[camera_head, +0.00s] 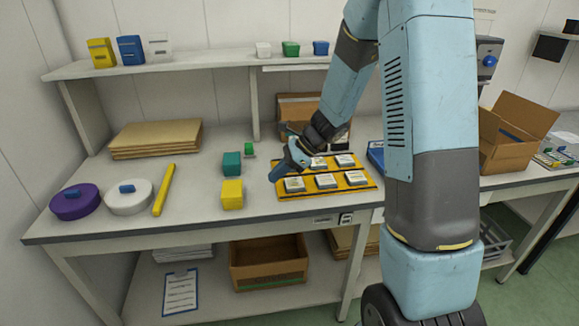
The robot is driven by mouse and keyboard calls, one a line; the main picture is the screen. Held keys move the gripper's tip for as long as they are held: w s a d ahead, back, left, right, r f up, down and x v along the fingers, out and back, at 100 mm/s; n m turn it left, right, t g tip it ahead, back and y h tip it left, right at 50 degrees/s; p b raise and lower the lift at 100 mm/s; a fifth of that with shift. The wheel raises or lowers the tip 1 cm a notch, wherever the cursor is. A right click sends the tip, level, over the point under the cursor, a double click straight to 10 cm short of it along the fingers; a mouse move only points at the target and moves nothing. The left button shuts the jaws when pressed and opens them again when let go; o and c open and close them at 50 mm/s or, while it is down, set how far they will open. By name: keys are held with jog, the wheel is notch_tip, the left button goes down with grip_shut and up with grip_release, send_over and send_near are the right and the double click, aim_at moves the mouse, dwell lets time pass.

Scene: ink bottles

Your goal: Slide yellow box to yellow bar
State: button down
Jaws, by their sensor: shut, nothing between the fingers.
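The yellow box (232,194) stands on the workbench near its front edge, left of my gripper. The yellow bar (164,189) lies on the bench further left, tilted a little, with a clear gap of bench between it and the box. My gripper (275,177) is shut and empty, pointing down and to the left. It is right of the yellow box and apart from it, over the left end of a yellow tray. My arm hides part of the bench behind it.
A teal box (232,164) stands just behind the yellow box, with a small green block (249,150) nearby. The yellow tray (327,192) holds several white items. A white round container (129,199) and a purple one (75,203) sit left of the bar. Flat cardboard (155,139) lies behind.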

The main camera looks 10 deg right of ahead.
aim_at(233, 195)
jog(key=x, duration=0.5)
jog(key=shift+s, duration=0.1)
jog(key=a, duration=0.3)
jog(key=shift+a, duration=0.55)
